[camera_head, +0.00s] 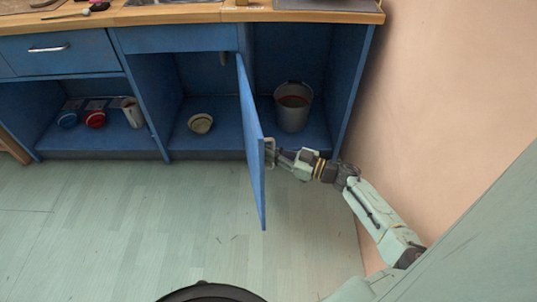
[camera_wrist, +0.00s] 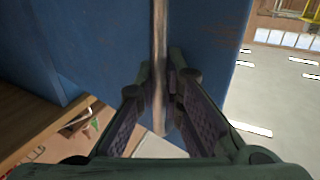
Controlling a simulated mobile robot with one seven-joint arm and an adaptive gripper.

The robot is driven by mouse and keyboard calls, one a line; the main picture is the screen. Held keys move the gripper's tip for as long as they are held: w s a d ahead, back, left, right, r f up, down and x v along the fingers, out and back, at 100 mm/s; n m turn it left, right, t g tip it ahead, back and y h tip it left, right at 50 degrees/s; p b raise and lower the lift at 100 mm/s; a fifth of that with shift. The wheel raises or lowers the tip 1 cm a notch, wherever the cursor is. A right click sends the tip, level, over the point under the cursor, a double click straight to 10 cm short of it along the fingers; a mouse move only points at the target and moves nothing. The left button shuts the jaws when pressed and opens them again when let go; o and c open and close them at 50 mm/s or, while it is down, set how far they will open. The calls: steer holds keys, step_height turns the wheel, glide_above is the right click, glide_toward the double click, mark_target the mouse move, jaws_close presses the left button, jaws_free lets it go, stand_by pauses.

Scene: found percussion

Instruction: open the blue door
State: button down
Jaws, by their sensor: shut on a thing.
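The blue door (camera_head: 250,135) stands swung out from the blue cabinet, seen nearly edge-on in the head view. It also fills the upper part of the wrist view (camera_wrist: 100,45). Its metal handle (camera_head: 270,152) is on the right-hand face; in the wrist view the handle (camera_wrist: 159,60) runs upright between my fingers. My gripper (camera_head: 276,154) is at the handle from the right, and the wrist view shows its fingers (camera_wrist: 161,92) closed around the bar. The exact contact at the fingertips is partly hidden.
Inside the cabinet are a grey bucket (camera_head: 293,108) and a bowl (camera_head: 200,123). Red and blue items (camera_head: 95,119) and a cup (camera_head: 133,112) sit in the left compartment. A drawer (camera_head: 60,53) is shut. A pink wall (camera_head: 440,90) is close on the right. The floor (camera_head: 120,220) in front is clear.

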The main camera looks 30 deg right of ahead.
steer(key=shift+s+f, duration=0.2)
steer(key=shift+f, duration=0.05)
steer(key=c, duration=2)
jaws_free()
steer(key=shift+o, duration=0.2)
steer(key=shift+r, duration=0.2)
steer(key=v, duration=1.2)
